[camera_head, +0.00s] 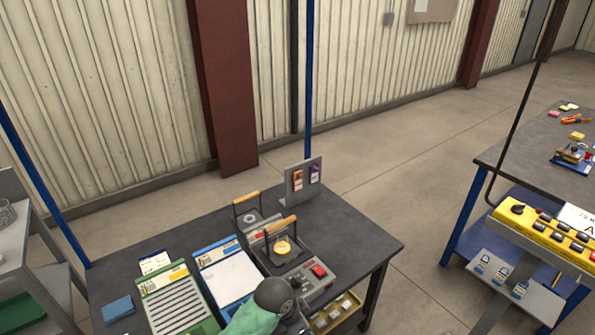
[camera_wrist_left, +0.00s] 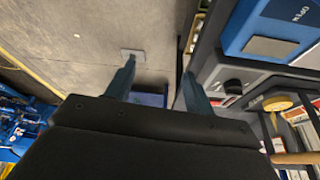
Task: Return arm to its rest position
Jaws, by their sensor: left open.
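My left arm comes up from the bottom edge of the head view, its green and dark grey links in front of the bench's near edge. Its fingertips cannot be made out there. In the left wrist view my left gripper (camera_wrist_left: 158,88) is open, its two dark fingers apart with nothing between them, above floor and a blue part. The pit furnace unit (camera_head: 318,272) stands on the dark bench, close to my left arm, with a wooden-handled holder (camera_head: 281,226) around a glowing yellow crucible (camera_head: 283,246). My right gripper is not in view.
The dark bench (camera_head: 370,232) carries a green-framed board (camera_head: 180,300), a blue-framed sheet (camera_head: 228,275) and an upright grey panel (camera_head: 304,180). A drawer of small items (camera_head: 337,312) is under its front. A yellow control box (camera_head: 545,232) is at the right. Floor between is clear.

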